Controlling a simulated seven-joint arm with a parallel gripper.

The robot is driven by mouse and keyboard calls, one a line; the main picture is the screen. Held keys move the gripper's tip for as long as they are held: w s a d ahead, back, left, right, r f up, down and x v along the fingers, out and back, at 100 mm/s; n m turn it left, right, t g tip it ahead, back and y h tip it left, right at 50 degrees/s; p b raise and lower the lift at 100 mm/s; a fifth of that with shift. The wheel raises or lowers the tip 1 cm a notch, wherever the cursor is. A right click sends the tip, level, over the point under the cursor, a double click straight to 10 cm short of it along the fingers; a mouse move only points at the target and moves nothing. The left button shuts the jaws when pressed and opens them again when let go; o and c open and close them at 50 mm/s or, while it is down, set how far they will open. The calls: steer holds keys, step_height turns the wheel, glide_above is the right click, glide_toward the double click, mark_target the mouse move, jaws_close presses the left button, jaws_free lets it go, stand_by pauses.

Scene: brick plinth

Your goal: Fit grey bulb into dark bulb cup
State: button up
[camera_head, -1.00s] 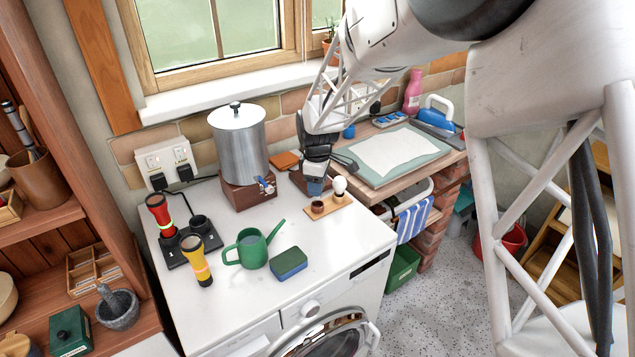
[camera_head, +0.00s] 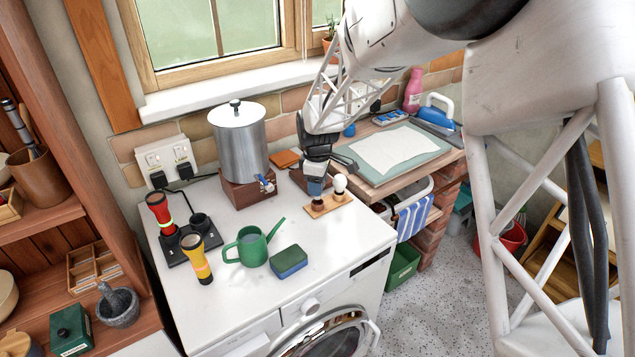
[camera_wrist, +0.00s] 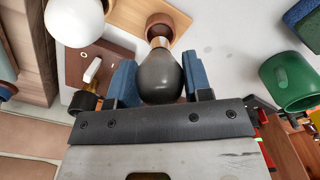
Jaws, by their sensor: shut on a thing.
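The grey bulb (camera_wrist: 160,78) is held between the blue fingers of my gripper (camera_wrist: 161,84). Its brass base (camera_wrist: 160,43) points at the dark bulb cup (camera_wrist: 161,21) and overlaps the cup's near rim in the wrist view. I cannot tell whether the base is inside the cup. In the head view my gripper (camera_head: 316,186) is directly above the cup end of the wooden board (camera_head: 328,205), and its fingers mostly hide the grey bulb. A white bulb (camera_head: 339,184) stands at the other end of the board and also shows in the wrist view (camera_wrist: 73,20).
A metal pot (camera_head: 238,145) on a brown block stands left of my gripper. A green watering can (camera_head: 252,250), a sponge (camera_head: 289,262) and two torches (camera_head: 160,211) (camera_head: 197,260) are on the white top. The front right of the top is clear.

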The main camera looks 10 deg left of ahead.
steer(key=shift+f, duration=1.55)
stand_by(0.9)
steer(key=o, duration=1)
steer(key=shift+r, duration=0.1)
steer(key=shift+r, duration=3.8)
